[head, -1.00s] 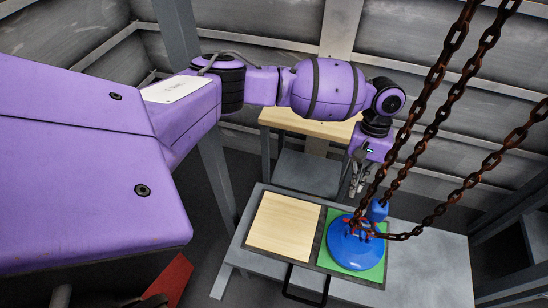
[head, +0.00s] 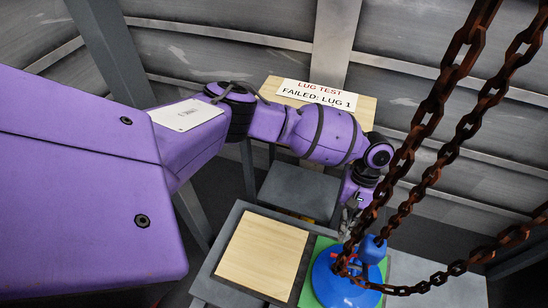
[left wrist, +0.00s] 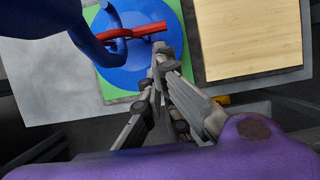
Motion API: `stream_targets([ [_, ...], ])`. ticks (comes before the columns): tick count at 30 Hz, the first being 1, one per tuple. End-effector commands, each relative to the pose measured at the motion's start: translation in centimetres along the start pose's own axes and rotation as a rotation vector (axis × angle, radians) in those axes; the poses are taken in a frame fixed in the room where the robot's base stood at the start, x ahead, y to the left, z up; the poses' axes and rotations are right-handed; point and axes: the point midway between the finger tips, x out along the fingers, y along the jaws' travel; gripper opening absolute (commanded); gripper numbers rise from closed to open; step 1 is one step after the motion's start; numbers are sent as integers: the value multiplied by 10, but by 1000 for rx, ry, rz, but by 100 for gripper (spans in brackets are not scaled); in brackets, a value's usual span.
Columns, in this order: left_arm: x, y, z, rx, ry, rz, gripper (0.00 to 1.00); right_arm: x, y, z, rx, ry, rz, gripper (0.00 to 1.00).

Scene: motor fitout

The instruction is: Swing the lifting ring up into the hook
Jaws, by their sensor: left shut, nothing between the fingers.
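The blue domed load (head: 338,284) sits on the green pad in the head view, and it shows as a blue disc in the left wrist view (left wrist: 158,62). A red lifting ring (left wrist: 143,31) lies across its top; it is small and partly hidden in the head view. The blue hook (left wrist: 98,42) hangs from the chains, its tip close to the ring. I cannot tell whether the hook passes through it. My left gripper (left wrist: 163,62) is shut and empty, its tips near the disc's edge beside the ring. My right gripper is not in view.
Rusty chains (head: 425,125) hang across the right side, close to my left arm. A wooden panel (head: 262,253) lies left of the green pad (head: 308,273). A board behind carries a sign (head: 317,94) reading "LUG TEST FAILED: LUG 1". Bare grey table (head: 415,270) lies to the right.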

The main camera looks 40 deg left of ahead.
Motion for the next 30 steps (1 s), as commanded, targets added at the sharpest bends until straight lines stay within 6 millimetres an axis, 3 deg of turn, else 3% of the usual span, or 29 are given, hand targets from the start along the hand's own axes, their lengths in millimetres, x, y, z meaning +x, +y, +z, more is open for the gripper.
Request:
stream_targets([
  [3,22,-1,0,-1,-3,-2,0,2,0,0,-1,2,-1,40],
  [9,38,-1,0,-1,-2,0,0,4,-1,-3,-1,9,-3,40],
  [22,39,0,1,0,0,0,0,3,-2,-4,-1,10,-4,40],
  [30,35,0,16,0,-1,2,0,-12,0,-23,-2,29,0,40],
])
